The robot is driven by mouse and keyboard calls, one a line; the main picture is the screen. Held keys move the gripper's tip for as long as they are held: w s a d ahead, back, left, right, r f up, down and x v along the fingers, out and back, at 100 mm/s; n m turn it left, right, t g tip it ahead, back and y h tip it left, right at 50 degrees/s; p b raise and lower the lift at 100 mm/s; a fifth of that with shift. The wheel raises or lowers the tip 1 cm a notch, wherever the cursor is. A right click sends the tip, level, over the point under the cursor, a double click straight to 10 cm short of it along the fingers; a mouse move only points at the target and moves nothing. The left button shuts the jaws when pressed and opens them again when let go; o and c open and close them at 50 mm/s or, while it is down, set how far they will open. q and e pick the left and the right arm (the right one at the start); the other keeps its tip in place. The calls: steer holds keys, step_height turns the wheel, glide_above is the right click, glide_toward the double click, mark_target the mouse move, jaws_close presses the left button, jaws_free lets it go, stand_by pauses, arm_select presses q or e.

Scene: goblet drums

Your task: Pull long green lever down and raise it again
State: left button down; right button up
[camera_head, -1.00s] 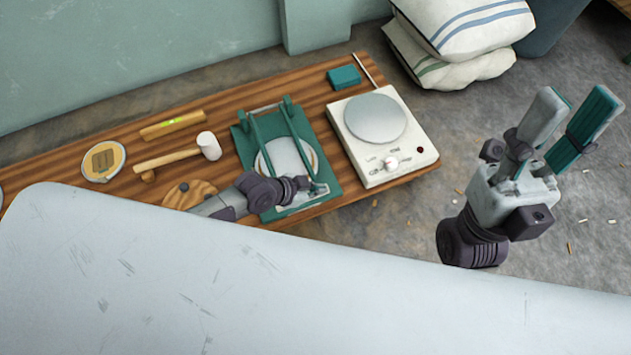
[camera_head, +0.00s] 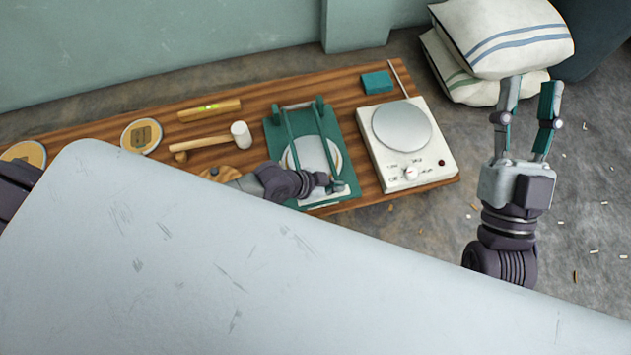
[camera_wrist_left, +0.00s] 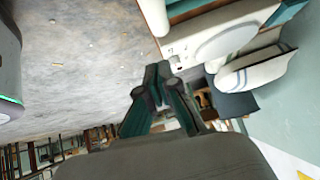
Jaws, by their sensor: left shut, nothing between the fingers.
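The green press (camera_head: 271,136) lies on the wooden bench, with a pale round plate (camera_head: 310,152) in its middle. Its long green lever (camera_head: 325,138) has two bars running from the back posts towards the front, low over the plate. My left gripper (camera_head: 331,184) is at the press's front edge, where my dark wrist hides the front left corner. In the left wrist view its fingers (camera_wrist_left: 158,70) meet at the tips with nothing between them. Whether it touches the lever cannot be told. My right gripper (camera_head: 529,86) is open and empty, pointing up, right of the bench.
A white hot plate (camera_head: 384,165) stands right of the press, with a teal block (camera_head: 377,82) behind it. A mallet (camera_head: 241,135) and a level (camera_head: 209,110) lie left. Cushions (camera_head: 505,35) are behind right. A large pale surface (camera_head: 250,270) fills the foreground.

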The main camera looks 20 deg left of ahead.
arm_select(q)
steer(key=p+v, duration=0.3)
steer(key=v, duration=0.5)
steer(key=shift+d, duration=0.2)
arm_select(e)
step_height(320, 180, down, 14)
steer(key=w+d+g+h, duration=0.1)
steer(key=w+g+h, duration=0.1)
steer(key=g, duration=0.7)
steer(key=shift+d+r+h, duration=0.2)
steer(key=shift+r+h, duration=0.05)
steer(key=shift+h, duration=0.25)
arm_select(q)
steer(key=c, duration=1.9)
jaws_free()
steer(key=shift+s, duration=0.1)
arm_select(e)
steer(key=shift+w, duration=0.1)
